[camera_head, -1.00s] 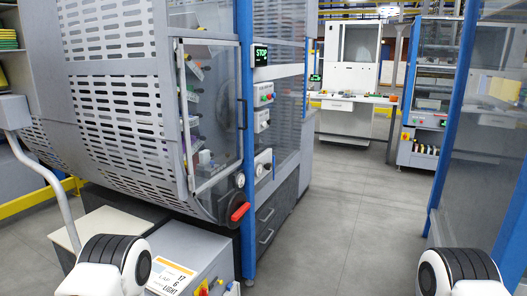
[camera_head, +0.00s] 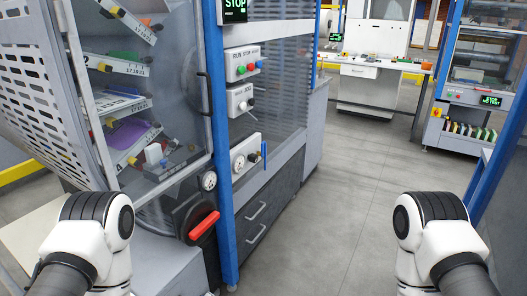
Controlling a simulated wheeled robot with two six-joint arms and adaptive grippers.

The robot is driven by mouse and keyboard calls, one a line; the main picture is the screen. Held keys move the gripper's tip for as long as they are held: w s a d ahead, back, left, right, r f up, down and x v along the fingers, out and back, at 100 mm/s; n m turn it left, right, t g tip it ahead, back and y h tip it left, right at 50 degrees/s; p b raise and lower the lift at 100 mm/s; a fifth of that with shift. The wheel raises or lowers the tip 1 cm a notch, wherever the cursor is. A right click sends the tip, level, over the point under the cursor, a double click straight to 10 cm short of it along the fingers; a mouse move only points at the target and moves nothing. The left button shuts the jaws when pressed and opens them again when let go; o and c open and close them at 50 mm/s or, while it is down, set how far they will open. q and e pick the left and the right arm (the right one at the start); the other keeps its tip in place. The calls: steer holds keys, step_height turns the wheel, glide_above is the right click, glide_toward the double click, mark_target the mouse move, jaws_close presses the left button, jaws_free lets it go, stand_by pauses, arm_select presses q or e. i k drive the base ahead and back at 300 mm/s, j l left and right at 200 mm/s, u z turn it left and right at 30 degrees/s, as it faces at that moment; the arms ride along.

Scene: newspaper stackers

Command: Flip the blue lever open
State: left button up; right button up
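The panel sits right of the blue post, below two other white button boxes. Both my arms show at the lower left and lower right, with only their white and black joints in view. Both grippers are outside the picture. Neither arm is near the lever.
A red handle (camera_head: 204,225) sticks out low on the machine, left of the blue post (camera_head: 221,170). Grey drawers (camera_head: 256,212) lie below the panel. The grey floor (camera_head: 345,190) to the right is clear. Another machine (camera_head: 470,100) stands at the back right.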

mark_target(261, 154)
steer(key=i+l, duration=0.35)
steer(key=i, duration=0.15)
steer(key=i+l+z, duration=0.15)
steer(key=i+l, duration=0.2)
steer(key=i, duration=0.15)
steer(key=i+l, duration=0.3)
steer(key=i, duration=0.2)
steer(key=i+l+z, duration=0.1)
steer(key=i+l, duration=0.2)
steer(key=i, duration=0.2)
